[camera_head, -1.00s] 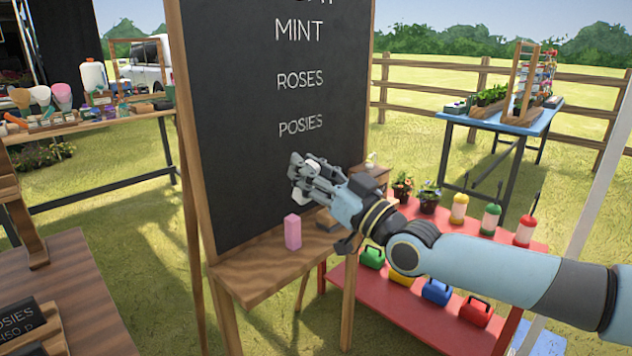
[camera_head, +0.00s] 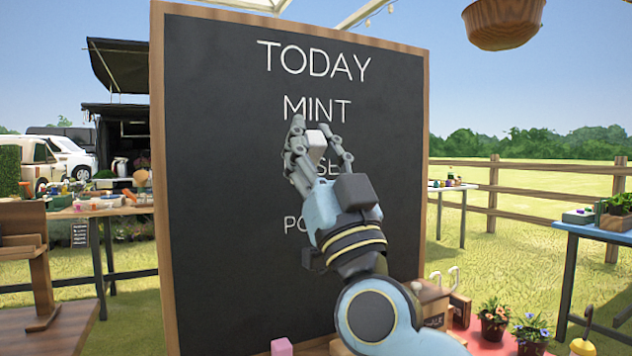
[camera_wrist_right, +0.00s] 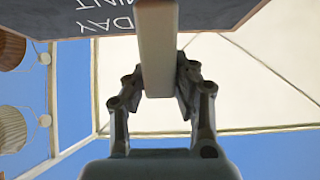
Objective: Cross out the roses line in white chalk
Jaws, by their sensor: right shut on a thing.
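The chalkboard (camera_head: 225,190) stands upright in a wooden frame, with TODAY, MINT, ROSES and POSIES in white letters. The roses line (camera_head: 330,168) is mostly covered by my right gripper (camera_head: 318,150), and the posies line is partly covered too. My right gripper is shut on a white chalk block (camera_head: 314,140), pointing up in front of the board between the mint and roses lines. The chalk (camera_wrist_right: 157,50) also shows between the fingers in the right wrist view. I cannot tell whether it touches the board. No stroke shows on the visible letters. My left gripper is not in view.
A pink chalk block (camera_head: 281,346) stands at the board's foot. Flower pots (camera_head: 494,322) and a blue table (camera_head: 590,229) are at the right. A cluttered table (camera_head: 90,210) is at the left. A hanging basket (camera_head: 503,22) is overhead.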

